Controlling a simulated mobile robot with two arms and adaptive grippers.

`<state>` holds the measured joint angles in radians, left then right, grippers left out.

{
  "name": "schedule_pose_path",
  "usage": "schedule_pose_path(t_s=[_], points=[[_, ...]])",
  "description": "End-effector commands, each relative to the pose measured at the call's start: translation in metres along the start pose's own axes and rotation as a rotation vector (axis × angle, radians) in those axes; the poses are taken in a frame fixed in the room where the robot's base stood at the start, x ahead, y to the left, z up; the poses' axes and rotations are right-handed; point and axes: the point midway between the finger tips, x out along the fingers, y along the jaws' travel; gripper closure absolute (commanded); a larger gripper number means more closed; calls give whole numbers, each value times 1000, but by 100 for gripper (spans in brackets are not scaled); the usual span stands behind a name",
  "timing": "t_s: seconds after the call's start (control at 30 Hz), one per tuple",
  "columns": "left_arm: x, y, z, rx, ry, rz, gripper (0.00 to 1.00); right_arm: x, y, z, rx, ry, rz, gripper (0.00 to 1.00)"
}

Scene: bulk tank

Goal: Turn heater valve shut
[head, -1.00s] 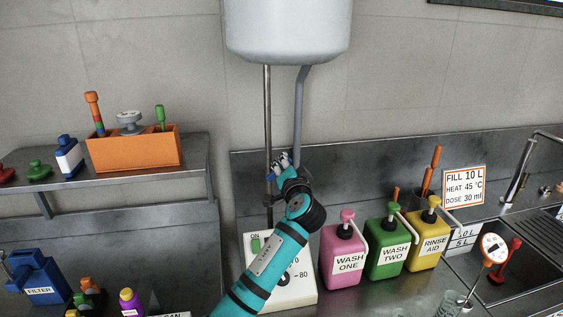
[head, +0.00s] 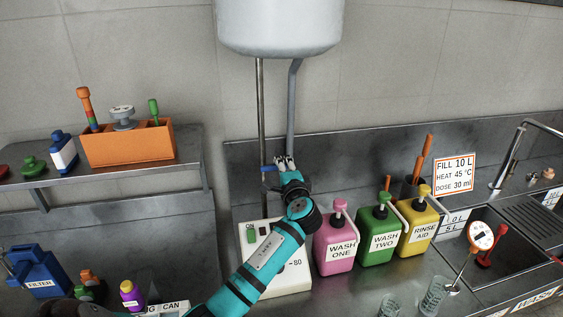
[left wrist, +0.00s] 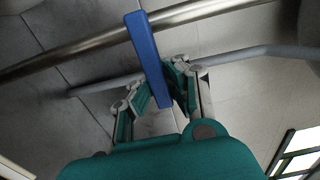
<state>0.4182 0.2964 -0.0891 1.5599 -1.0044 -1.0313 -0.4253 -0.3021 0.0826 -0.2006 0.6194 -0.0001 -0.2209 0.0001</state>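The heater valve shows as a blue lever (head: 268,169) on the thin steel pipe below the heater tank. In the left wrist view the blue lever (left wrist: 152,60) crosses the pipe, and its near end lies between my fingers. My left gripper (head: 285,160) is just right of the pipe, with its fingertips pointing up and a gap between them. In the left wrist view the fingers (left wrist: 163,88) flank the lever closely; firm contact is not clear. My right gripper is not in view.
The white heater tank (head: 279,25) hangs above, with a grey pipe (head: 293,110) close to my gripper. A control box (head: 292,278) and a pink bottle (head: 336,242) stand below. An orange holder (head: 130,147) sits on the left shelf (head: 185,182).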

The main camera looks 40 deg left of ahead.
Motion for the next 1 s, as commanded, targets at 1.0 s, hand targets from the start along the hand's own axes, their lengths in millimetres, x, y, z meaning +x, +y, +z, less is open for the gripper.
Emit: schedule_pose_path(t_s=[1.0], points=[[-2, 8, -1, 35, 4, 11, 62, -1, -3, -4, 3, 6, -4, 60]])
